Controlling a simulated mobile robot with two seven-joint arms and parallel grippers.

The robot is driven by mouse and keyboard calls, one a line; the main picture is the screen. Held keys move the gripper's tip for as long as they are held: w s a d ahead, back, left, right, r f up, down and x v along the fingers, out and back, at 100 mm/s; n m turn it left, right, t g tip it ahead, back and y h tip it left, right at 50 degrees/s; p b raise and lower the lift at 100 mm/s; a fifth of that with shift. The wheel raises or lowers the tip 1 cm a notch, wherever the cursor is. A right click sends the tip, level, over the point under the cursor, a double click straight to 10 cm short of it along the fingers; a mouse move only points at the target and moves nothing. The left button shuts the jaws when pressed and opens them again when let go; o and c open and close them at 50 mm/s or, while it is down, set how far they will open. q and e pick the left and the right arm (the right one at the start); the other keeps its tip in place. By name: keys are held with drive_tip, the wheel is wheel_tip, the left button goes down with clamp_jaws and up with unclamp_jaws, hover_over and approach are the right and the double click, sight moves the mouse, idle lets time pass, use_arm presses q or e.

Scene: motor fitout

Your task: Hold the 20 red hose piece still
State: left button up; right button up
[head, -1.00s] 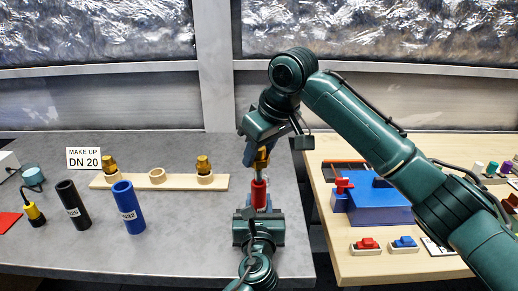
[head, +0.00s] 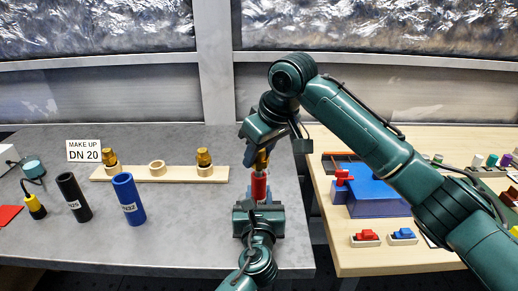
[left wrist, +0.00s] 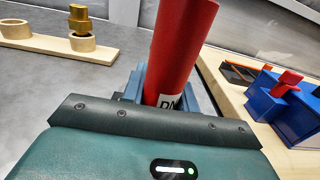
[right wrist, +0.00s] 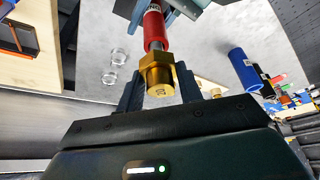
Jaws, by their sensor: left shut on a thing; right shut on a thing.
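The red hose piece (head: 259,188) stands roughly upright above the right edge of the grey bench. My left gripper (head: 258,207) is shut on its lower part. In the left wrist view the red hose (left wrist: 181,45) rises between the jaws, its white label partly hidden. My right gripper (head: 262,158) is shut on a brass fitting (right wrist: 157,78) directly above the hose. In the right wrist view the fitting's silver shank lies in line with the red hose (right wrist: 153,25) and meets its end; how deep it sits inside cannot be told.
A wooden rack (head: 130,174) with brass fittings stands left on the bench, behind black (head: 73,197) and blue (head: 128,199) hoses. A DN 20 sign (head: 84,151) stands behind. A blue block (head: 378,196) sits on the wooden table right, across a gap.

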drive_tip(key=shift+f, duration=1.25)
drive_tip(key=o, duration=1.5)
drive_tip(key=shift+c, duration=0.2)
drive_tip(key=shift+r, duration=3)
use_arm(q)
drive_tip(key=o, duration=1.8)
drive_tip(key=shift+o, duration=0.5)
